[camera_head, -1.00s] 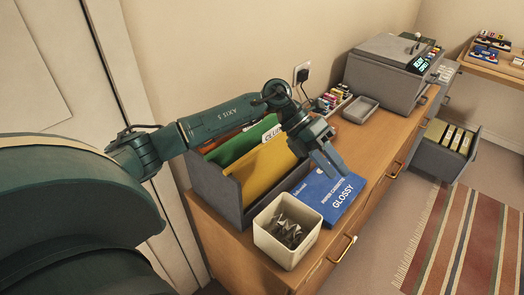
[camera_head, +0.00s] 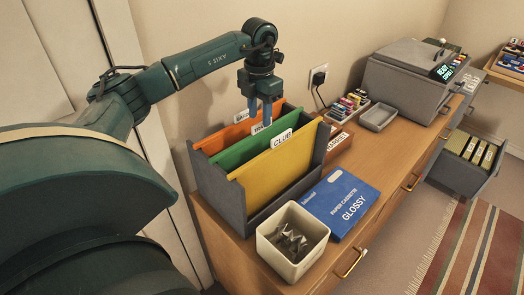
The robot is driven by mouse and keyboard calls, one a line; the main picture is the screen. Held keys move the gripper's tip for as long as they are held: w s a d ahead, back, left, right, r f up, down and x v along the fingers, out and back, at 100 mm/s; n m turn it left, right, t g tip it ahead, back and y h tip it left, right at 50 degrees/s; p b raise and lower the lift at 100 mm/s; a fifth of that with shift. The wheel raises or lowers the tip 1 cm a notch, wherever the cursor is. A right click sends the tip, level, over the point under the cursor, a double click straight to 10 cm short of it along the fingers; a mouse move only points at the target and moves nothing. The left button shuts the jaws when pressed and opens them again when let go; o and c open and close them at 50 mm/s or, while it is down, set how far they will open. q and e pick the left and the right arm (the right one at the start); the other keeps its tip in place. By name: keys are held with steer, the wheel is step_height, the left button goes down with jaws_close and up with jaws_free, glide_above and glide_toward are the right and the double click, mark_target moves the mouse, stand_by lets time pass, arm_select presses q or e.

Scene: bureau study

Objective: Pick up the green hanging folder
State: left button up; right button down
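The green hanging folder (camera_head: 236,151) stands upright in a grey file box (camera_head: 234,205) on the wooden cabinet, between an orange folder (camera_head: 226,135) at the back and a yellow folder (camera_head: 272,170) labelled CLUB in front. Its white tab (camera_head: 259,128) is partly hidden by my gripper. My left gripper (camera_head: 260,112) points down over the green folder's top edge, its two blue fingers apart beside the tab. It looks open; I cannot tell whether the fingers touch the folder. My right gripper is not in view.
A white bin (camera_head: 270,250) of metal pieces and a blue paper box (camera_head: 334,215) stand in front of the file box. To the right are a small grey tray (camera_head: 378,117) and a grey machine (camera_head: 405,85). The wall is close behind the file box.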

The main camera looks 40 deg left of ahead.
mark_target(262, 130)
arm_select(q)
steer(key=shift+w+d+f+p, duration=0.1)
steer(key=shift+f+p, duration=0.1)
steer(key=shift+f, duration=0.7)
steer(key=shift+s+d+f+p, duration=0.1)
steer(key=shift+f+p, duration=0.1)
steer(key=shift+f, duration=0.75)
steer(key=shift+w+d+f+p, duration=0.1)
steer(key=shift+f+p, duration=0.1)
steer(key=shift+f, duration=0.7)
steer(key=shift+c, duration=0.4)
jaws_close()
steer(key=shift+r, duration=0.1)
